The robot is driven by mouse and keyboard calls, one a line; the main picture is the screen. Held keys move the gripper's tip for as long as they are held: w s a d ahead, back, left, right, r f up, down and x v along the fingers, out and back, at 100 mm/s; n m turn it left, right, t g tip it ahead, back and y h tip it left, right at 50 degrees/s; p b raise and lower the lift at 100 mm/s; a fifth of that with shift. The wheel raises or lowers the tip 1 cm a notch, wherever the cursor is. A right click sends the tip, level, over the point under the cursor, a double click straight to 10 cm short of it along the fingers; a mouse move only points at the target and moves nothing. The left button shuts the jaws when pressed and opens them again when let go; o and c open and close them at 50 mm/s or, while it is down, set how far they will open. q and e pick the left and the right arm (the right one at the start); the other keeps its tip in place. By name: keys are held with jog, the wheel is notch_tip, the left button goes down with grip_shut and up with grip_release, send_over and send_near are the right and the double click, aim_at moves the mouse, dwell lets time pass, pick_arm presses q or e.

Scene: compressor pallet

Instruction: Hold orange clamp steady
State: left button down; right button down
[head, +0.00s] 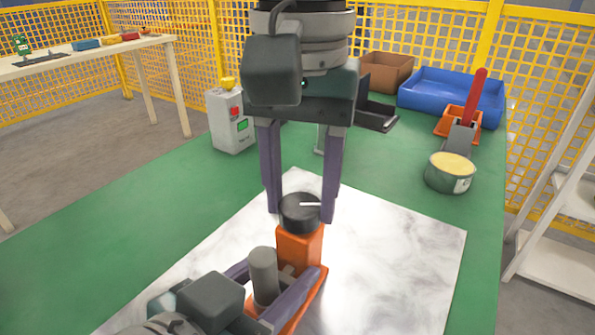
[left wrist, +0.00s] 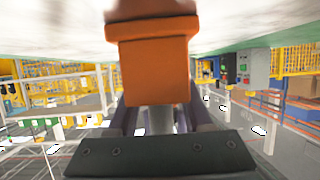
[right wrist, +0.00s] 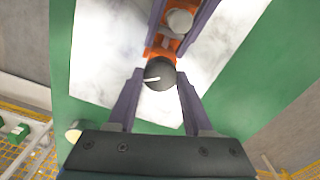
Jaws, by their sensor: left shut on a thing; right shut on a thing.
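The orange clamp (head: 300,250) stands upright on a white marbled sheet in the head view, with a black round cap (head: 300,212) bearing a white line on top. A grey cylinder (head: 263,272) stands on its near side. My left gripper (head: 287,270) comes in low from the near left, its fingers either side of the clamp's body, shut on it. The orange block (left wrist: 155,70) fills the upper middle of the left wrist view. My right gripper (head: 301,216) points down from above, shut on the black cap, also between its fingers in the right wrist view (right wrist: 160,75).
The sheet (head: 400,250) lies on a green surface (head: 110,230). A control box (head: 231,122) stands at the back left. A tin (head: 450,175), a blue bin (head: 450,95), an orange bin (head: 445,125) and a brown bin (head: 385,70) stand at the back right. The sheet's right part is clear.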

jog(key=m, duration=0.5)
jog(key=shift+d+m, duration=0.1)
jog(key=shift+m, duration=0.2)
jog(key=m, duration=0.5)
jog(key=shift+s, duration=0.1)
jog(key=m, duration=0.4)
jog(key=shift+m, duration=0.4)
jog(key=m, duration=0.5)
jog(key=shift+s, duration=0.1)
pick_arm(q)
jog(key=shift+a, duration=0.1)
pick_arm(e)
jog(key=m, duration=0.5)
jog(key=shift+m, duration=0.4)
jog(key=m, duration=0.4)
jog(key=shift+m, duration=0.3)
jog(key=m, duration=0.5)
jog(key=shift+m, duration=0.3)
jog(key=m, duration=0.4)
jog(key=shift+a+m, duration=0.2)
jog(key=shift+m, duration=0.5)
